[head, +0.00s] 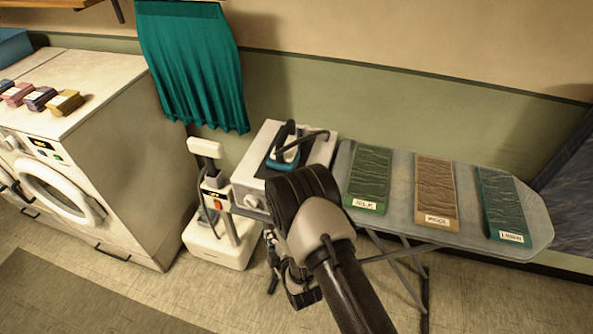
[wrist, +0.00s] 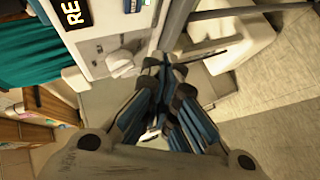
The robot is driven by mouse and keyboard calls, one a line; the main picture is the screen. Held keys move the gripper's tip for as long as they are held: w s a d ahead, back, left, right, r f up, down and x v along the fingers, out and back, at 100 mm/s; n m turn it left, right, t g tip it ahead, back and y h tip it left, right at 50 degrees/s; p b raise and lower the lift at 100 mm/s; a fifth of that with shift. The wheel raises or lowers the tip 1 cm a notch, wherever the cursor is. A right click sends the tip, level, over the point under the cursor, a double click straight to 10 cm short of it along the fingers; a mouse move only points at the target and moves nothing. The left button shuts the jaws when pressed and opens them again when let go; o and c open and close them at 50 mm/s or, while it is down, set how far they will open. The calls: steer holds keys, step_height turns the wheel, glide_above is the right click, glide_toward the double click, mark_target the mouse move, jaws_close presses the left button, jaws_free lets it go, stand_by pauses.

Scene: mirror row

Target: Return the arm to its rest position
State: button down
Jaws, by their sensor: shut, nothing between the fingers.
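My gripper (head: 286,275) shows in the head view below the dark elbow of my arm, in front of the ironing board's left end. The arm comes in from the bottom edge and partly hides it. In the wrist view the gripper's fingers (wrist: 166,78) meet at their tips, with nothing between them. The gripper is clear of the iron and the cloths.
A white floor-standing unit (head: 212,245) is close left of the gripper. The ironing board (head: 400,212) carries green, brown and teal cloths. An iron (head: 284,155) sits on a white box (head: 252,168). A washing machine (head: 110,170) stands left. Floor in front is open.

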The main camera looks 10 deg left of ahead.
steer(key=shift+r, duration=0.1)
steer(key=w+d+r+m+h, duration=0.1)
steer(key=w+d+r+m, duration=0.15)
steer(key=r, duration=0.45)
steer(key=w+d+r+m+g+h, duration=0.1)
steer(key=w+d+r+m, duration=0.1)
steer(key=d+r, duration=0.3)
steer(key=w+d+r+m+h, duration=0.1)
steer(key=w+d+r+m, duration=0.2)
steer(key=r, duration=0.5)
steer(key=s+d+r+m+g+h, duration=0.1)
steer(key=s+d+r+m, duration=0.2)
steer(key=d+r, duration=0.25)
steer(key=s+d+r+m+h, duration=0.1)
steer(key=s+d+r+m, duration=0.1)
steer(key=s+d+r, duration=0.3)
steer(key=s+d+r+m+g, duration=0.1)
steer(key=s+d+r+m, duration=0.2)
steer(key=s, duration=0.5)
steer(key=s+d+r+m+g+h, duration=0.1)
steer(key=s+d+r+m, duration=0.2)
steer(key=s, duration=0.5)
steer(key=s+d+r+m+g+h, duration=0.1)
steer(key=s+d+r+m+g, duration=0.1)
steer(key=s+d, duration=0.3)
steer(key=s+m, duration=0.1)
steer(key=s, duration=0.1)
steer(key=shift+s+r, duration=0.4)
